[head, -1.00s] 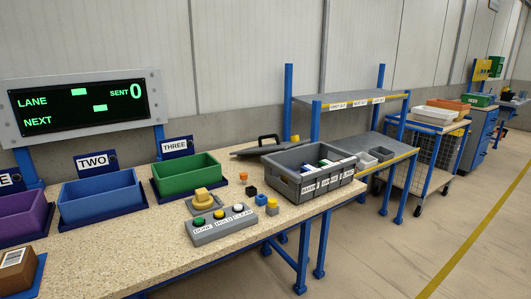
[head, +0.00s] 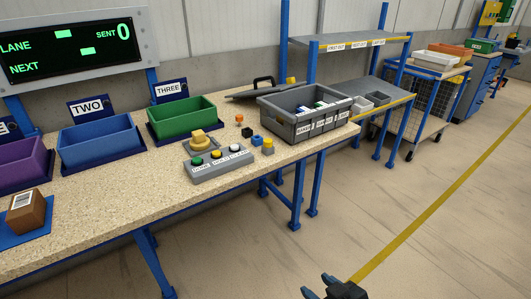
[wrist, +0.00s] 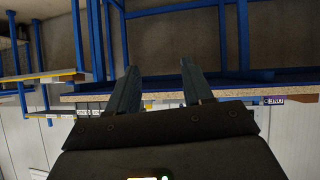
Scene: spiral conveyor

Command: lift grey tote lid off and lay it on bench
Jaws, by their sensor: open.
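The grey tote (head: 305,117) stands on the right end of the bench (head: 110,215) with its top open; several small items show inside. The dark grey lid (head: 262,90) with a black handle is off the tote, behind it at the back of the bench. It looks tilted, and the tote hides part of it. My gripper (head: 335,286) shows at the bottom of the head view, over the floor and well apart from the bench. In the wrist view my gripper (wrist: 162,88) has its two fingers spread with nothing between them.
Purple, blue (head: 100,143) and green (head: 182,116) bins line the back of the bench. A button box (head: 218,163) and small blocks lie in front of the tote. A brown box (head: 28,212) sits at left. A shelf rack (head: 350,57) stands beyond; the floor at right is clear.

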